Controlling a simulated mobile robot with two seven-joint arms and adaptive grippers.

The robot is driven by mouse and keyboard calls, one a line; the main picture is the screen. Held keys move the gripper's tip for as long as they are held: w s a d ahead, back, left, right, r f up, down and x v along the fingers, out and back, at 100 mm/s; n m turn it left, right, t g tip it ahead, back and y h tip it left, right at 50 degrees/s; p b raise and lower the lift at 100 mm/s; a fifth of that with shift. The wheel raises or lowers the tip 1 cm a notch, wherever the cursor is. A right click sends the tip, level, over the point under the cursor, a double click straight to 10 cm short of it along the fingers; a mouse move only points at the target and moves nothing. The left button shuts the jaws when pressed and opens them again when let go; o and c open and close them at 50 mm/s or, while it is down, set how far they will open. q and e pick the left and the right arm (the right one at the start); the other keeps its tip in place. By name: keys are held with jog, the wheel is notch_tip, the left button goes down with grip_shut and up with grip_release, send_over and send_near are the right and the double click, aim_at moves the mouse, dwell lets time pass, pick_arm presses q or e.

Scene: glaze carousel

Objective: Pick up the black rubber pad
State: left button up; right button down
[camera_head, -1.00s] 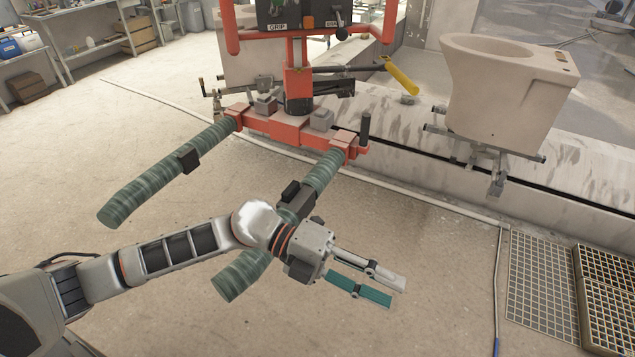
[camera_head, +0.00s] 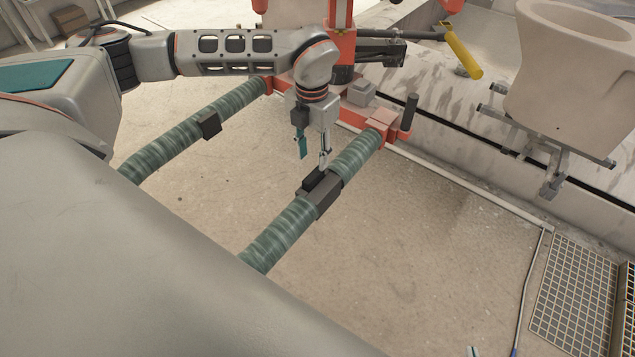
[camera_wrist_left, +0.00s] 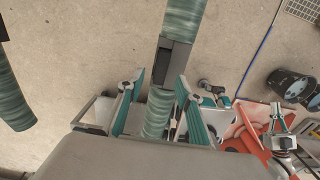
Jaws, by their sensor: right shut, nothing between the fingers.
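The black rubber pad (camera_head: 314,181) sits in a dark holder (camera_head: 329,197) clamped on the nearer green-wrapped fork arm (camera_head: 280,235). In the left wrist view a dark block (camera_wrist_left: 172,55) shows on that arm, above the fingertips; pad and holder are hard to tell apart there. My left gripper (camera_head: 312,162) is open and empty, pointing down just behind the pad, toward the orange frame. In the left wrist view its teal fingers (camera_wrist_left: 160,82) stand apart, with the wrapped arm between them in the picture. A small tip, seemingly of my right gripper (camera_head: 472,351), shows at the bottom edge.
A second dark block (camera_head: 209,125) sits on the farther wrapped arm (camera_head: 165,152). Behind are the orange frame (camera_head: 388,130), a yellow handle (camera_head: 463,55) and a pale toilet bowl (camera_head: 565,85). A grid (camera_head: 575,300) lies at right. The floor between is clear.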

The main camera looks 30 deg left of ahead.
aim_at(314, 175)
pick_arm(q)
notch_tip(314, 175, down, 6)
jog(key=shift+s+d+r, duration=0.1)
jog(key=shift+s+d, duration=0.05)
jog(key=shift+c, duration=0.2)
grip_shut()
